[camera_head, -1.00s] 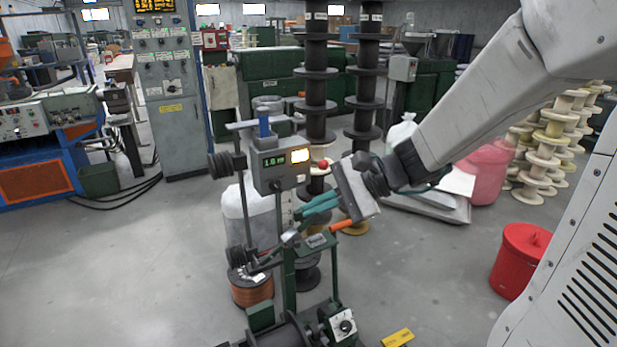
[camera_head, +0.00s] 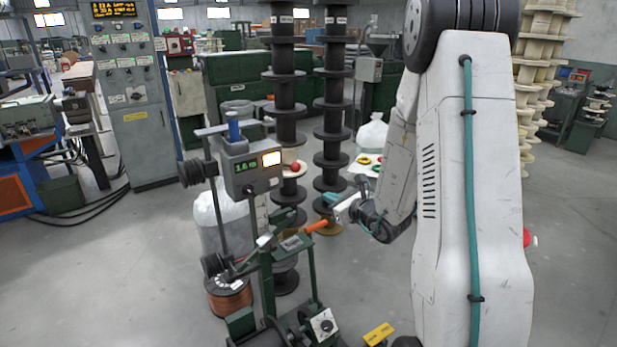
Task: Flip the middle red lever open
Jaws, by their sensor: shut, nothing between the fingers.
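An orange-red lever handle (camera_head: 316,227) sticks out to the right from the green machine stand (camera_head: 268,285), below the grey display box (camera_head: 250,172). It is the only lever of that colour I can make out. My gripper (camera_head: 333,198) has teal fingers and is shut and empty. It is just above and to the right of the handle's outer end, pointing left; I cannot tell whether it touches. A small red knob (camera_head: 295,166) shows right of the display box.
Tall stacks of black spools (camera_head: 333,105) stand behind the machine. A copper spool (camera_head: 230,300) sits at its lower left. A yellow block (camera_head: 378,334) lies at the front. My arm hides much of the right side. Open floor lies to the left.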

